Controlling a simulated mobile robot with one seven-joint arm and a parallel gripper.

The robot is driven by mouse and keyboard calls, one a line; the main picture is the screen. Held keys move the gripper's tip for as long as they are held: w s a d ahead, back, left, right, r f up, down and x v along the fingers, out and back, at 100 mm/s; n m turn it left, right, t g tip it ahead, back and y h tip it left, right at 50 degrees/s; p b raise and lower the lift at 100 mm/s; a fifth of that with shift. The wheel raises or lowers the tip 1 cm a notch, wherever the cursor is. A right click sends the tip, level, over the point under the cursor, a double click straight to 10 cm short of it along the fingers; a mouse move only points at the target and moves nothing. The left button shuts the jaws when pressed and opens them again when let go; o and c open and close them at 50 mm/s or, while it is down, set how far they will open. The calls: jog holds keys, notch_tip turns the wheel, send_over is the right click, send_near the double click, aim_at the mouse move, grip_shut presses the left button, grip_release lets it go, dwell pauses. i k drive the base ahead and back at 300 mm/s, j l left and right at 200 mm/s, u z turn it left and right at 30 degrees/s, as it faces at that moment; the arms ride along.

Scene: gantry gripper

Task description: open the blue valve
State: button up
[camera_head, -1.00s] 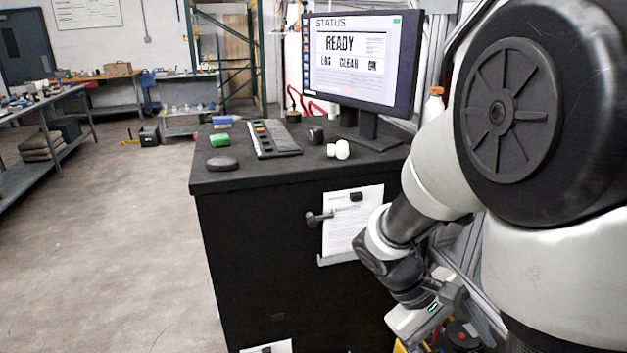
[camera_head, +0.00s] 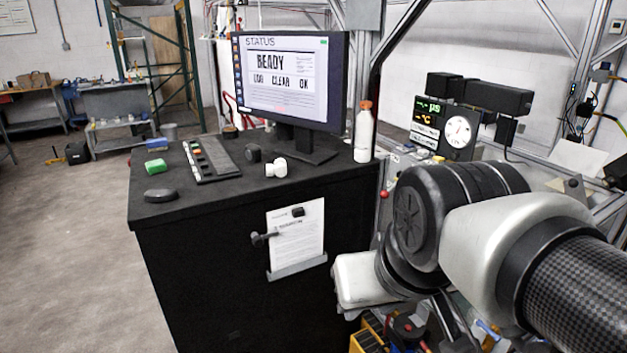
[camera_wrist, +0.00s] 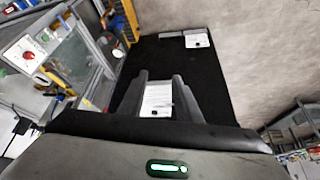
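In the wrist view, the two dark fingers of my gripper (camera_wrist: 158,92) stand apart with nothing held between them. The black cabinet's side and a white sheet show through the gap. In the head view my arm reaches in from the right, and I cannot make out the fingertips. A small blue part (camera_head: 488,329) shows low in the head view, below my arm, among metal framing. It is partly hidden and too small to tell whether it is the blue valve. No blue valve shows clearly in either view.
A black cabinet (camera_head: 215,275) carries a monitor (camera_head: 290,78), a white bottle with an orange cap (camera_head: 364,133) and a keypad (camera_head: 211,160). A gauge unit (camera_head: 458,132) stands on the metal frame at right. Open floor (camera_head: 65,240) lies left of the cabinet.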

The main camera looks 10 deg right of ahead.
aim_at(489, 330)
jog(key=z, duration=1.4)
jog(key=i+l, duration=0.15)
jog(key=k, duration=0.6)
